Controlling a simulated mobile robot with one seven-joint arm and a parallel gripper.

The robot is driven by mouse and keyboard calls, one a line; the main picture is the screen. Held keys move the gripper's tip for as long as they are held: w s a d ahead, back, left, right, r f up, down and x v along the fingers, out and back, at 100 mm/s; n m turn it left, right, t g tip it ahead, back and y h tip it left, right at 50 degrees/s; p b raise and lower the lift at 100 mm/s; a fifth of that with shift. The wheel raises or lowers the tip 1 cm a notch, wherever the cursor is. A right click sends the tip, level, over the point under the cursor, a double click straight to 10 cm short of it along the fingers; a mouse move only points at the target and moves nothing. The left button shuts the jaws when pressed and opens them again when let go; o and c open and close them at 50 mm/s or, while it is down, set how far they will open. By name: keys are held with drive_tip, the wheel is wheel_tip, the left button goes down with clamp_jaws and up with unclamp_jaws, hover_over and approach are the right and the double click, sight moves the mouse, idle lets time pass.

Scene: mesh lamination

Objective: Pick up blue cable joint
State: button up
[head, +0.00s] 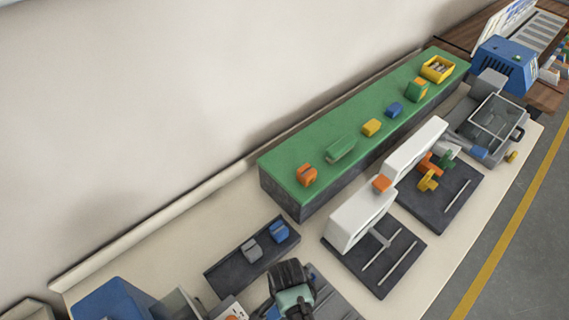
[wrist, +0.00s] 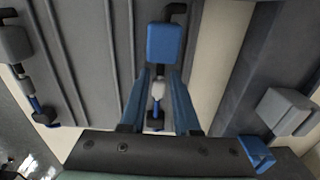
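A blue cable joint (wrist: 165,42) shows in the wrist view over a grey grooved panel (wrist: 95,50), with a thin dark cable end above it and smaller pale and blue parts below it. My gripper (wrist: 164,72) points at it; its two blue fingers are apart, with their tips close to the block's lower edge. A gap shows between the fingers. I cannot tell whether the tips touch the block. In the head view my gripper (head: 290,290) is at the bottom middle and hides what is under it.
A dark tray (head: 228,278) holds a grey block (head: 251,248) and another blue block (head: 278,231). A similar grey joint (wrist: 15,45) lies at left in the wrist view. White machines (head: 360,218) stand to the right, and a green-topped bench (head: 300,160) runs behind.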

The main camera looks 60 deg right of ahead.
clamp_jaws()
drive_tip(key=shift+r, duration=0.15)
idle(0.4)
